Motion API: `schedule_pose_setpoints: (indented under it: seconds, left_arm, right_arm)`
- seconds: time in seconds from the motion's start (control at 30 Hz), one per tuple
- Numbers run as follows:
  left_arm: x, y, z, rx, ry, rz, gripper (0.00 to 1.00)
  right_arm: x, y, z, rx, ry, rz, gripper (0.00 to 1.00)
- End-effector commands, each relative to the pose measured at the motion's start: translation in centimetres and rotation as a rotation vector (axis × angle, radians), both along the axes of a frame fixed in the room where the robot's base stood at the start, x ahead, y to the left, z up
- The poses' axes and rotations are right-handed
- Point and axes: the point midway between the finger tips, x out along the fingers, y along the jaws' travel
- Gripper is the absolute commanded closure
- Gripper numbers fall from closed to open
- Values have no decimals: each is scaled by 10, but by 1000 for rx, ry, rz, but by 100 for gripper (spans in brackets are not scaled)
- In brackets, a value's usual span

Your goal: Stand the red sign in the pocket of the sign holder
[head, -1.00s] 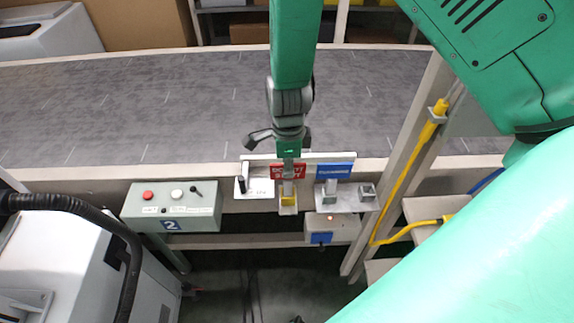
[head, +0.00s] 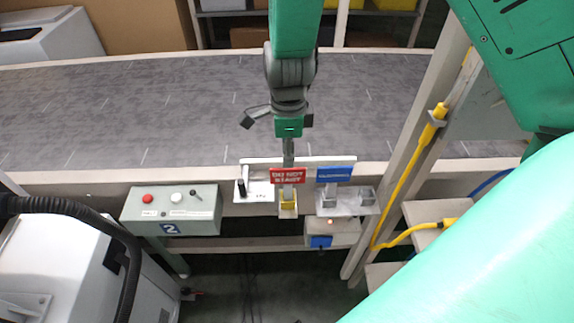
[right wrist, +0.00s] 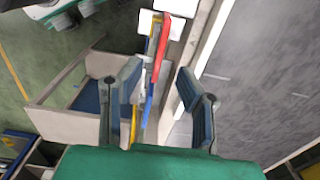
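The red sign (head: 288,176) reads DO NOT START and stands upright in the head view. Its grey stem runs down into the yellow-marked pocket (head: 288,208) of the sign holder and appears to be in it; the bottom of the stem is hidden. My right gripper (head: 288,160) points down just above the sign, its fingers seen edge-on. In the right wrist view my right gripper (right wrist: 163,95) is open, its two fingers well apart with nothing held between them. My left gripper is not in view.
A blue sign (head: 335,174) stands right of the red one, near an empty-looking metal pocket (head: 366,195). A control box (head: 170,209) with buttons is at the left. The grey conveyor (head: 150,105) lies behind. A yellow cable (head: 398,195) runs down the right post.

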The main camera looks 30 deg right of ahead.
Motion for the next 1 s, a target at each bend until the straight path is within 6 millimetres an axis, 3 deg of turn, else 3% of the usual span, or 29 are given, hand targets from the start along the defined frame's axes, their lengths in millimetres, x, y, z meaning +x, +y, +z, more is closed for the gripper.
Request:
schedule_pose_setpoints:
  seconds: [0.1, 0.3, 1.0]
  left_arm:
    - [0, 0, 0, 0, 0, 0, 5]
    - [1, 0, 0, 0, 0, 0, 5]
    - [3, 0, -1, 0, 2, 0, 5]
  right_arm:
    - [1, 0, 24, -2, -3, 0, 68]
    - [1, 0, 45, -1, 1, -1, 68]
    - [0, 0, 48, 0, 1, -1, 68]
